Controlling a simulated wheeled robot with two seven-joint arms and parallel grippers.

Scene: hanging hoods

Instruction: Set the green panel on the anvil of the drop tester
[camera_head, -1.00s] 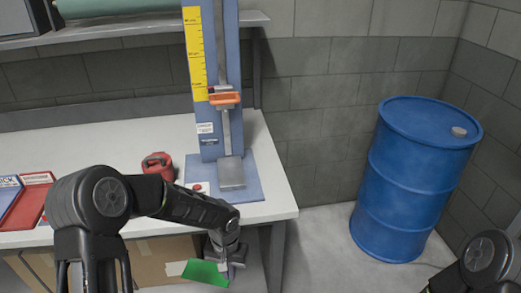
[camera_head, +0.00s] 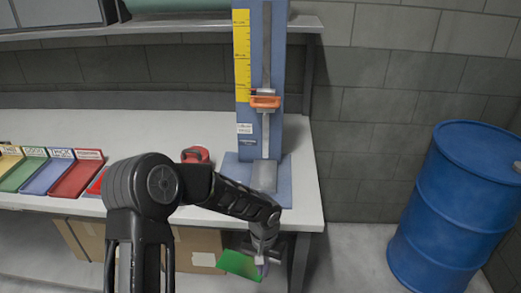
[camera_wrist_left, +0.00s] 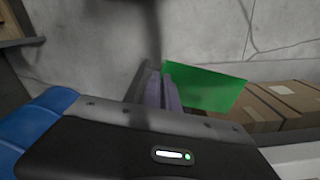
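The green panel (camera_head: 239,265) hangs in front of the table, lower than its top. It also shows in the left wrist view (camera_wrist_left: 206,88), with one end at the fingers. My left gripper (camera_head: 262,263) is shut on the panel's right end. The drop tester (camera_head: 244,50) is a blue upright with a yellow scale at the table's right end. Its anvil (camera_head: 264,177) is a bare grey block at the foot of the upright, above and behind my gripper in the picture. My right gripper is out of view.
An orange-handled carriage (camera_head: 265,102) sits on the upright above the anvil. A red object (camera_head: 195,155) stands left of the tester base. Colored trays (camera_head: 77,178) lie at the left. The white table edge (camera_head: 310,215) lies between panel and anvil. A blue drum (camera_head: 455,210) stands right.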

